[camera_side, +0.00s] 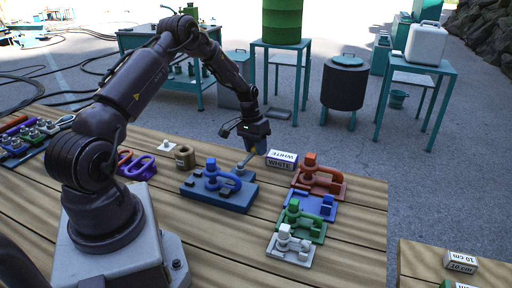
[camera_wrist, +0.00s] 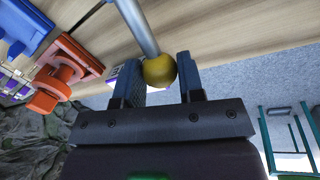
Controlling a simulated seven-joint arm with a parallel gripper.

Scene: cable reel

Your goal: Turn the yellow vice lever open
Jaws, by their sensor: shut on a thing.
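The blue vice (camera_side: 222,190) stands on the wooden table in the side view. Its lever is a grey rod (camera_side: 244,162) that slants up and right from the vice. The yellow ball knob (camera_wrist: 159,70) ends this rod (camera_wrist: 138,28) in the wrist view. My gripper (camera_side: 257,147) is at the rod's upper end. In the wrist view, my gripper (camera_wrist: 158,76) has its blue fingers on both sides of the knob and is shut on it. The knob is largely hidden by my gripper in the side view.
A box marked WHITE (camera_side: 281,159) stands just right of my gripper. Orange (camera_side: 319,179), blue (camera_side: 311,204), green (camera_side: 303,224) and white (camera_side: 290,246) fixtures line the table's right side.

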